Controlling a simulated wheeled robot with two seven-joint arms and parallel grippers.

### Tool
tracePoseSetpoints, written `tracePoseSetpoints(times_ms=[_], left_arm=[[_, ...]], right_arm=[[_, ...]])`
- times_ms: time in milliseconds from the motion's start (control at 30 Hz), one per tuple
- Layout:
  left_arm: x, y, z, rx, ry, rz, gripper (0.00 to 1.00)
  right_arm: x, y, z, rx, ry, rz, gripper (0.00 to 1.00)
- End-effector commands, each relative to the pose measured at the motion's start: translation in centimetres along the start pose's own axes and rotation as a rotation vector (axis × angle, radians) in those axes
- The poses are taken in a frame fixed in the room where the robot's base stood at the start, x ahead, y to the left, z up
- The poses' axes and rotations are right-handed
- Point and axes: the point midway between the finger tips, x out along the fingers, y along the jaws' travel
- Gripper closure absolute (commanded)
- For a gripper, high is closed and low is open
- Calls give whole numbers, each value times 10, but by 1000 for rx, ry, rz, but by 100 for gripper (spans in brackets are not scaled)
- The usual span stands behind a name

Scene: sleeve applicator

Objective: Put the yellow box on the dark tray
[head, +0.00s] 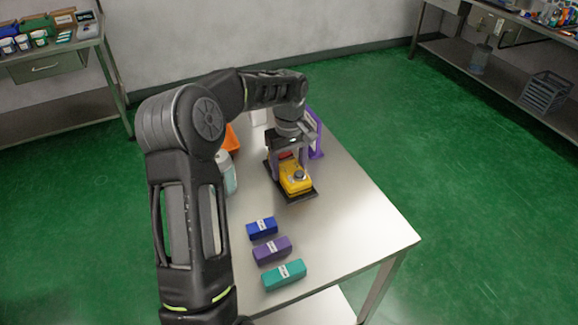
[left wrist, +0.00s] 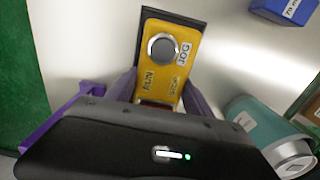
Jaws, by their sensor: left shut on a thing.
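The yellow box (head: 296,181) has a round grey knob and lettering on its top. It also shows in the left wrist view (left wrist: 165,72). My left gripper (head: 288,164) points down with its purple fingers on either side of the box, shut on it. In the left wrist view the fingers (left wrist: 160,98) flank the box's near end. The dark tray (head: 302,196) lies on the metal table directly under the box, its edge showing around it. I cannot tell whether the box touches the tray. My right gripper is not in view.
Blue (head: 262,228), purple (head: 272,250) and teal (head: 285,274) blocks lie in a row on the near table. A purple stand (head: 315,135) stands behind the tray. A teal and white container (head: 228,175) and an orange thing (head: 231,140) are left. The table's right side is clear.

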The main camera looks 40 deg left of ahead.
Motion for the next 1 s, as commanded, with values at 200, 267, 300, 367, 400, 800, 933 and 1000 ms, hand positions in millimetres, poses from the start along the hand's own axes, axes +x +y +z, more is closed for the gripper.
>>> tracePoseSetpoints(times_ms=[200, 267, 300, 367, 400, 800, 933, 1000], left_arm=[[2, 0, 0, 0, 0, 0, 31], [2, 0, 0, 0, 0, 0, 26], [2, 0, 0, 0, 0, 0, 23], [2, 0, 0, 0, 0, 0, 18], [2, 0, 0, 0, 0, 0, 18], [-10, 1, -1, 0, 3, 2, 18], [-29, 1, -1, 1, 4, 2, 18], [-43, 1, -1, 1, 4, 3, 18]], right_arm=[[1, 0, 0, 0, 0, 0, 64], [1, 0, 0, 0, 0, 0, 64], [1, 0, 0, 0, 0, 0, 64], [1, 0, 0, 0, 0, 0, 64], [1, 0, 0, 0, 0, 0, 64], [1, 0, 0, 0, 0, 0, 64], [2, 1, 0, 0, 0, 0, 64], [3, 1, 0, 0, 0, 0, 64]])
